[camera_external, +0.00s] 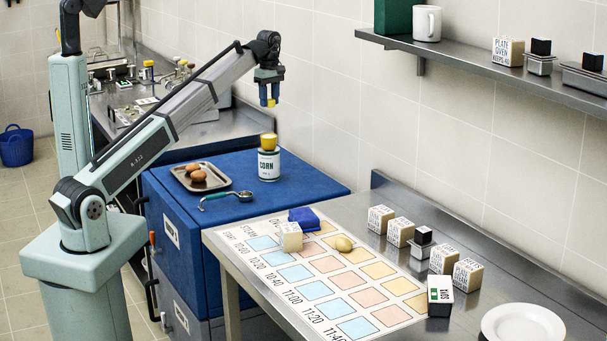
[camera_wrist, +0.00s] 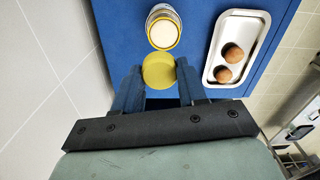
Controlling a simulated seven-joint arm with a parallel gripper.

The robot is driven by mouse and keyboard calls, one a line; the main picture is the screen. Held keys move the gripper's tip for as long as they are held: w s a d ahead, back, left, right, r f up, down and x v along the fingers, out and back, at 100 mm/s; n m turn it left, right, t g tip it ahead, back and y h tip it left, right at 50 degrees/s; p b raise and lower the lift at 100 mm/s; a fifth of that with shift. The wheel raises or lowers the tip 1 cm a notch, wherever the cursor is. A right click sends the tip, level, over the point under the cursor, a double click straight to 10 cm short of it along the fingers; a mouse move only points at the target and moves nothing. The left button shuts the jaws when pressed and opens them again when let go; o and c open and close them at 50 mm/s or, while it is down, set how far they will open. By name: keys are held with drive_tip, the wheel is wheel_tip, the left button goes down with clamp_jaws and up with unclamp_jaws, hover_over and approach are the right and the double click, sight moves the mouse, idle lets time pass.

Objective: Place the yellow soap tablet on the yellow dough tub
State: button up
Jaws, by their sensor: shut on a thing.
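My gripper (camera_external: 268,96) is shut on the yellow soap tablet (camera_external: 270,103), a round yellow piece held between the blue fingers. In the wrist view the tablet (camera_wrist: 158,71) sits between the fingertips of my gripper (camera_wrist: 158,82). In the wrist view the tub (camera_wrist: 163,28) shows a yellow rim around a pale top, just beyond the tablet. In the external view my gripper hangs above the tub, with a clear gap between tablet and tub.
The can stands on a blue cabinet top (camera_external: 314,181). A steel table (camera_external: 420,225) with several blocks is at front right. A wall shelf (camera_external: 460,54) is at upper right.

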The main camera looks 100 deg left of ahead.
sight(268, 136)
drive_tip(key=n, duration=0.1)
drive_tip(key=d+n, duration=0.1)
drive_tip(key=n, duration=0.1)
drive_tip(key=shift+s+f, duration=0.1)
drive_tip(key=shift+s, duration=0.05)
drive_tip(key=shift+f, duration=4.9)
drive_tip(key=shift+f, duration=0.1)
drive_tip(key=o, duration=1)
drive_tip(key=shift+a, duration=0.1)
wheel_tip(268, 136, up, 12)
drive_tip(key=shift+r, duration=0.1)
